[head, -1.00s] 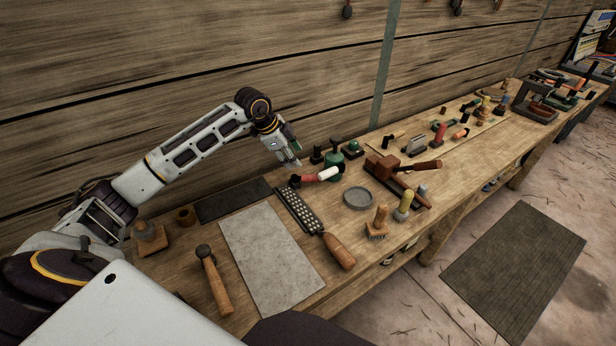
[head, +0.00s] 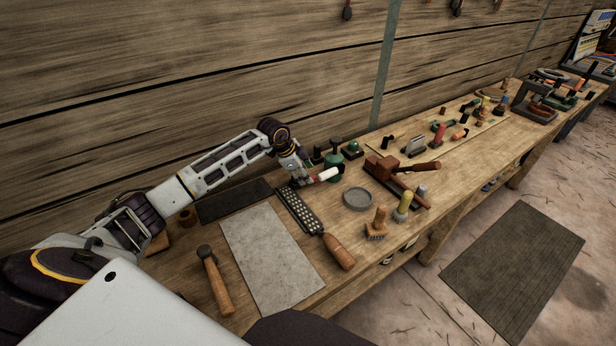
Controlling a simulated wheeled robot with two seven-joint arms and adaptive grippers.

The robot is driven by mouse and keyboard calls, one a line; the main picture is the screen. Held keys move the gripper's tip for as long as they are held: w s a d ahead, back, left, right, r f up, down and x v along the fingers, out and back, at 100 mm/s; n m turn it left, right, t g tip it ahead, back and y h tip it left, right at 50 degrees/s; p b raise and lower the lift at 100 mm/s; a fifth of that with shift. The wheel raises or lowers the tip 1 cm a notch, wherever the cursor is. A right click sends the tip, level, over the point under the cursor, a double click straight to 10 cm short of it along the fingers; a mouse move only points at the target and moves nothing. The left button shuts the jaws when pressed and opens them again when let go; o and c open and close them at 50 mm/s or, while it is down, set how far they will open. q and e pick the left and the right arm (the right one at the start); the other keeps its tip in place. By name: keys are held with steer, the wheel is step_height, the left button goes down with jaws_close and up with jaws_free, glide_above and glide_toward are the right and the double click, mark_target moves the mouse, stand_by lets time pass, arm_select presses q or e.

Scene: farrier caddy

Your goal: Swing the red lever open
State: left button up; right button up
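A short lever (head: 327,174), with a white section and a little red beside it, lies by a green, bottle-like fixture (head: 334,158) near the back of the bench. My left gripper (head: 303,181) is low over the bench at the lever's left end and hides part of its red section. I cannot tell whether it touches the lever, or whether its small fingers are apart or closed. My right gripper is not in view.
A perforated rasp (head: 299,211) with a wooden handle lies just in front of my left gripper. A grey mat (head: 268,258) and a hammer (head: 216,281) lie nearer me. The plank wall rises behind.

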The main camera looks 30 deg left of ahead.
arm_select(q)
steer(key=shift+x, duration=1.75)
steer(key=shift+c, duration=0.4)
jaws_close()
